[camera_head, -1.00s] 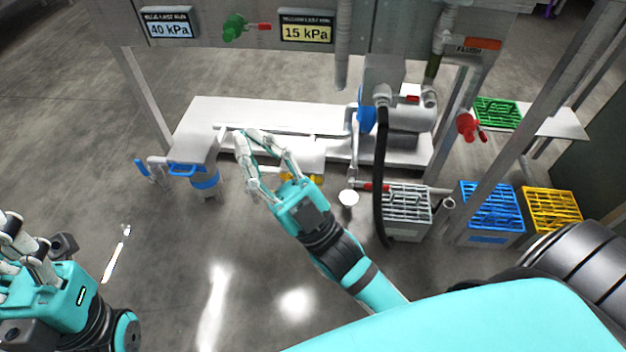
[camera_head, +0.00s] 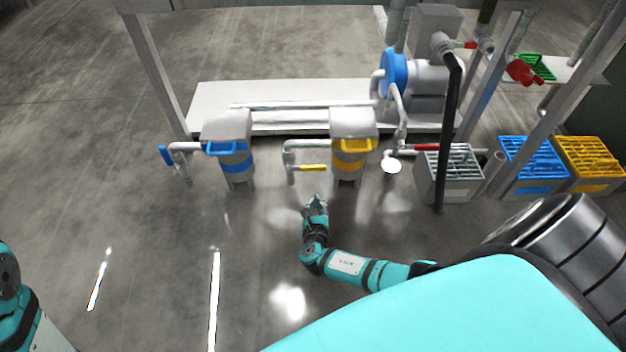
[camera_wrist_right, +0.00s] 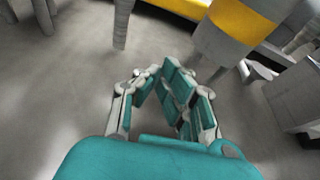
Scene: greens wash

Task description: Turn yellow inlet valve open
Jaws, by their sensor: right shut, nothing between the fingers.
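The yellow inlet valve lever (camera_head: 311,168) lies level across the picture. It sits on a grey pipe (camera_head: 289,160) just left of a grey canister with a yellow band (camera_head: 347,160) and yellow handle. My right gripper (camera_head: 315,201) is below the lever in the head view, apart from it, shut and empty. In the right wrist view the gripper's fingers (camera_wrist_right: 162,72) converge with only floor beyond them. The yellow-banded canister (camera_wrist_right: 243,34) is at the upper right there. The lever cannot be made out surely in that view. My left gripper is out of frame.
A blue-banded canister (camera_head: 235,160) with a blue valve lever (camera_head: 165,154) stands to the left. A pump with a blue face (camera_head: 395,74) and a red lever (camera_head: 426,147) are to the right, beside several crates. Open floor lies in front.

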